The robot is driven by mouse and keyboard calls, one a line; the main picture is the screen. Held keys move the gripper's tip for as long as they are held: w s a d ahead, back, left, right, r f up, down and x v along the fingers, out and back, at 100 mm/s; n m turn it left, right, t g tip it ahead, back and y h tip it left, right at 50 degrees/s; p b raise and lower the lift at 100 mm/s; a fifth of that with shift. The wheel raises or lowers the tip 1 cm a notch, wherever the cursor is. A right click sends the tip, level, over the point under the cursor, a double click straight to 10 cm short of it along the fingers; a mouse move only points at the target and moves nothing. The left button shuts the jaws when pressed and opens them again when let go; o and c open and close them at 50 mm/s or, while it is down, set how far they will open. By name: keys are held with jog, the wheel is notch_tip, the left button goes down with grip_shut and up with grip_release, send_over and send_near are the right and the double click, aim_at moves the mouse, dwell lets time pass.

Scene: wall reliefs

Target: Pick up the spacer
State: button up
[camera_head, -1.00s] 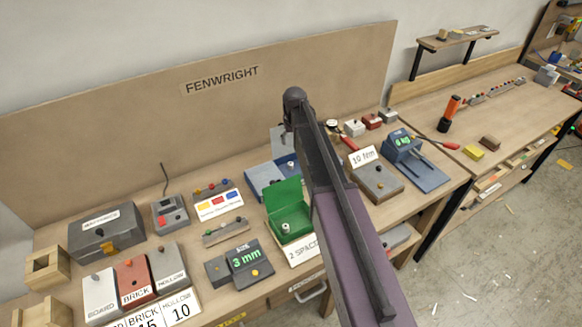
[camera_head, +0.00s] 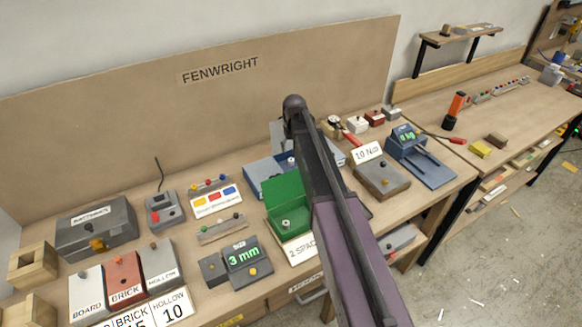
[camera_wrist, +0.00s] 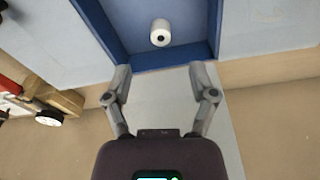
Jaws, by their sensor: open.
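A white spacer (camera_wrist: 160,33), a short cylinder with a dark hole, lies in a blue-walled tray (camera_wrist: 205,50) in the wrist view. My gripper (camera_wrist: 162,85) is open and empty, its two fingers spread at the near edge of the tray, short of the spacer. In the head view the blue tray (camera_head: 262,174) is partly hidden behind my arm, and a small pale piece (camera_head: 291,161) shows in it. My gripper's fingers are hidden there. A green open box (camera_head: 284,187) with a sign reading "2 SPAC" holds another small pale round piece (camera_head: 285,223).
A "3 mm" display unit (camera_head: 244,256) and labelled blocks (camera_head: 124,282) stand to the left. A "10 Nm" block (camera_head: 382,180) and a blue scale (camera_head: 425,165) stand to the right. The tall backboard (camera_head: 200,120) rises behind the bench.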

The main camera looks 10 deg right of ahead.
aim_at(291, 160)
jog(key=shift+w+f+b, duration=0.15)
jog(key=shift+f+b, duration=0.45)
jog(key=shift+f, duration=0.3)
jog(key=shift+f, duration=0.15)
notch_tip(291, 160, down, 5)
jog(key=b, duration=0.5)
jog(key=shift+w+a, duration=0.1)
dwell(0.4)
jog(key=c, duration=0.9)
